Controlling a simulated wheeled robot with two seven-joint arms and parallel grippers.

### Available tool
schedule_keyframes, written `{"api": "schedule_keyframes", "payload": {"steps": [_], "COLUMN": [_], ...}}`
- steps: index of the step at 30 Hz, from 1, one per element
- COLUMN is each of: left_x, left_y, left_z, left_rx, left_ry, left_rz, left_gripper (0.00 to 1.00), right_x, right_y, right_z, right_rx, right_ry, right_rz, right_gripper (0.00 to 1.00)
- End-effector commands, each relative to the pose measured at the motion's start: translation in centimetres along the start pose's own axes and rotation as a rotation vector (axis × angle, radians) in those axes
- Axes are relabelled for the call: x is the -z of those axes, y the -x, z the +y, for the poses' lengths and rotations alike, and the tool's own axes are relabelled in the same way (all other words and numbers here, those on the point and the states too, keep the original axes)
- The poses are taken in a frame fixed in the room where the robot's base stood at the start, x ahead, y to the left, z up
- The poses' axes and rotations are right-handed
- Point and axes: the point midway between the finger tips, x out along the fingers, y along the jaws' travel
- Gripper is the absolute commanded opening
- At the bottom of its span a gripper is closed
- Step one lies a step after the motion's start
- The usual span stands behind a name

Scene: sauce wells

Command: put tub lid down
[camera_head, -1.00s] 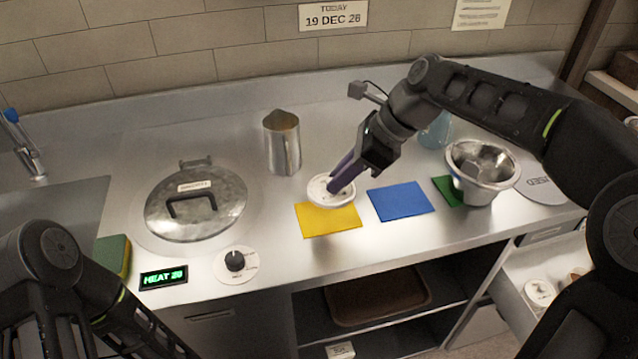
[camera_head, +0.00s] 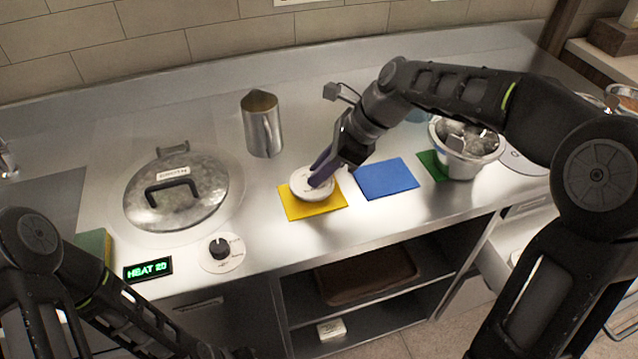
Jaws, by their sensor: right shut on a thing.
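The tub lid (camera_head: 303,190) is a small round white disc. It is over the yellow mat (camera_head: 296,210) on the steel counter; I cannot tell whether it touches the mat. My right gripper (camera_head: 318,177) reaches in from the right and is shut on the lid, with its purple fingers at the lid's upper right. Of my left arm, only dark links show at the lower left; its gripper fingers cannot be made out.
A blue mat (camera_head: 387,179) lies right of the yellow one. A green mat (camera_head: 431,165) is partly under a steel bowl (camera_head: 466,150). A metal jug (camera_head: 262,124) stands behind. A lidded round well (camera_head: 177,190), a knob (camera_head: 220,248) and a heat display (camera_head: 148,269) are at left.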

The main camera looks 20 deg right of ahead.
Motion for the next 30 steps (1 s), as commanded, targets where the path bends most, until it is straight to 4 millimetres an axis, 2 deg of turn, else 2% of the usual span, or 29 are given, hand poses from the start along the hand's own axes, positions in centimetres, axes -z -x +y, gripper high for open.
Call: {"api": "schedule_keyframes", "payload": {"steps": [10, 18, 30], "left_x": [0.0, 0.0, 0.0], "left_y": [0.0, -0.1, -0.1], "left_z": [0.0, 0.0, -0.1], "left_rx": [0.000, 0.000, 0.000], "left_ry": [0.000, 0.000, 0.000], "left_rz": [0.000, 0.000, 0.000], "left_gripper": [0.36, 0.36, 0.36], "right_x": [0.2, 2.0, 2.3], "right_y": [-0.4, -3.1, -3.5], "right_z": [0.0, 0.0, 0.0], "right_rx": [0.000, -0.001, 0.001], "right_ry": [-0.001, -0.001, 0.000], "right_rz": [0.000, 0.000, 0.000], "right_gripper": [0.00, 0.00, 0.00]}}
